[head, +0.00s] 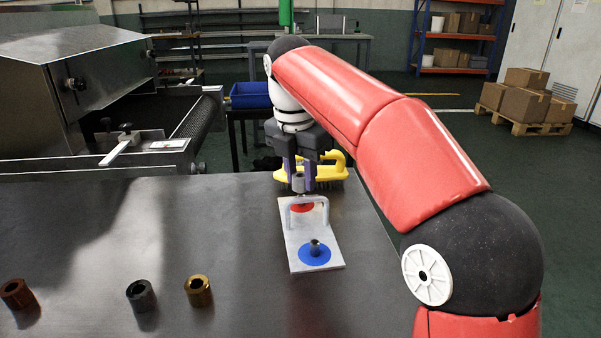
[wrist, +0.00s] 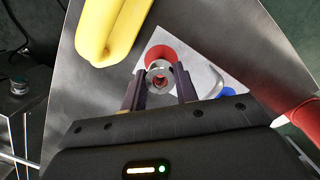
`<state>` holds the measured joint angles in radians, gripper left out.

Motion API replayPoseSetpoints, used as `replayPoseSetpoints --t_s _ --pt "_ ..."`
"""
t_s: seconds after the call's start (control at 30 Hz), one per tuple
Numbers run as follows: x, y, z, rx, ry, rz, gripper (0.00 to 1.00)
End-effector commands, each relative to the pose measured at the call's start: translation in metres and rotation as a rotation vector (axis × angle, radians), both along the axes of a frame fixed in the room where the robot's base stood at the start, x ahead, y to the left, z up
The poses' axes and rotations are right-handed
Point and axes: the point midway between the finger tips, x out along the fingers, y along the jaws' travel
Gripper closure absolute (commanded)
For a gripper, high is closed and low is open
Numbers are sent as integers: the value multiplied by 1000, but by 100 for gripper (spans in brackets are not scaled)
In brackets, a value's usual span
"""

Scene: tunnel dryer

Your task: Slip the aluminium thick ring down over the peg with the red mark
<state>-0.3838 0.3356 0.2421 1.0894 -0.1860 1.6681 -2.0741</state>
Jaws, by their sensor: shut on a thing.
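My gripper (head: 299,186) is shut on a silvery thick ring (head: 298,183), held upright above the far end of a pale board (head: 325,238). In the wrist view the ring (wrist: 155,69) sits between the two fingertips (wrist: 159,76), over the red mark (wrist: 167,54). Red and a small greyish shape show through its hole. The red mark (head: 303,208) lies below the ring in the head view; its peg is mostly hidden, so I cannot tell whether the ring is around its tip. A grey peg (head: 315,247) stands on the blue mark (head: 314,258) at the near end.
A grey arched handle (head: 307,200) rises from the board between the marks. A yellow-handled brush (head: 338,165) lies close behind the gripper. Copper (head: 17,294), dark grey (head: 141,295) and brass (head: 198,290) rings stand at the table's front left. The table's middle left is clear.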

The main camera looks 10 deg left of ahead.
Motion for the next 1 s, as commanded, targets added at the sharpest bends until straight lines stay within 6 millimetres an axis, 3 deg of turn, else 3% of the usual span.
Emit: replayPoseSetpoints --t_s 1.0 --pt "0 0 -5 0 0 0 93"
